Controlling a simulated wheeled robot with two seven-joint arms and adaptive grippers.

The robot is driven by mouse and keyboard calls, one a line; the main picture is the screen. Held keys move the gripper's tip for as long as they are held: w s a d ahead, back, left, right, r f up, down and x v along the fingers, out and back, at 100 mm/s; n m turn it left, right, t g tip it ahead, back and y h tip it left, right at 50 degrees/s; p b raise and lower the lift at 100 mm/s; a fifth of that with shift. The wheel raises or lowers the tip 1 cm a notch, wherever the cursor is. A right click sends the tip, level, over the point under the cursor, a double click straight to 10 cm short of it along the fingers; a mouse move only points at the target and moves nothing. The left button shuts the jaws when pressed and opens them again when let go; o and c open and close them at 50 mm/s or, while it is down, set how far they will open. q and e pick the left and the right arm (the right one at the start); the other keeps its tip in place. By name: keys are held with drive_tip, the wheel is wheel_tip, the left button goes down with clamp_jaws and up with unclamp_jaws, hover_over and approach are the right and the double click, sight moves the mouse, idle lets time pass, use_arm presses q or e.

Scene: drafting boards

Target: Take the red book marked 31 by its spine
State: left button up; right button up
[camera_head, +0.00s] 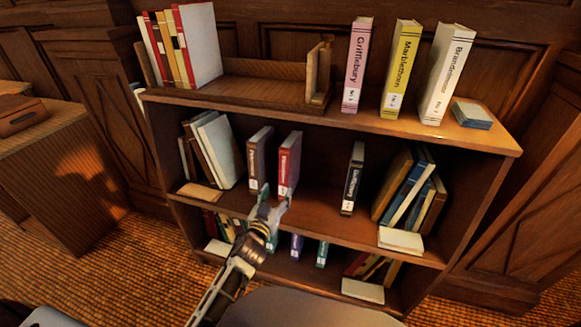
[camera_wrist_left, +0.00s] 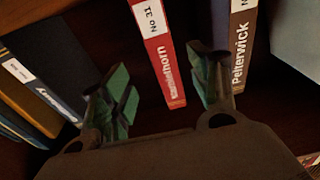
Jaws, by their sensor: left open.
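The red book (camera_head: 289,160) stands upright on the middle shelf, its spine facing out. In the left wrist view its red spine (camera_wrist_left: 165,65) carries a white label that appears upside down and reads "No 31"; the title ends in "thorn". My left gripper (camera_head: 275,196) is open just in front of the lower spine. In the left wrist view the two green-padded fingers of my left gripper (camera_wrist_left: 160,80) lie either side of the spine, with gaps between. I cannot tell whether they reach past its front edge. My right gripper is not in view.
A brown book (camera_head: 259,158) marked Pelterwick stands close left of the red one; one finger is near it. A black book (camera_head: 353,178) stands farther right, with clear shelf between. Leaning books (camera_head: 408,190) fill the right end. Pink, yellow and white books stand on the top shelf (camera_head: 390,121).

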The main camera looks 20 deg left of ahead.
sight(285, 179)
use_arm(q)
drive_tip(key=shift+w+d+r, duration=0.1)
drive_tip(key=shift+w, duration=0.1)
idle(0.3)
drive_tip(key=shift+w, duration=0.15)
drive_tip(key=shift+w+d+b, duration=0.1)
drive_tip(key=shift+w+b, duration=0.55)
drive_tip(key=shift+w, duration=3.4)
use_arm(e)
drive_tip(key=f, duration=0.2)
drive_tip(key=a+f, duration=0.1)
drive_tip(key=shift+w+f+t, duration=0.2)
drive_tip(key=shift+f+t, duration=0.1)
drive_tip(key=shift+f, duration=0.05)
use_arm(q)
drive_tip(key=shift+w, duration=0.15)
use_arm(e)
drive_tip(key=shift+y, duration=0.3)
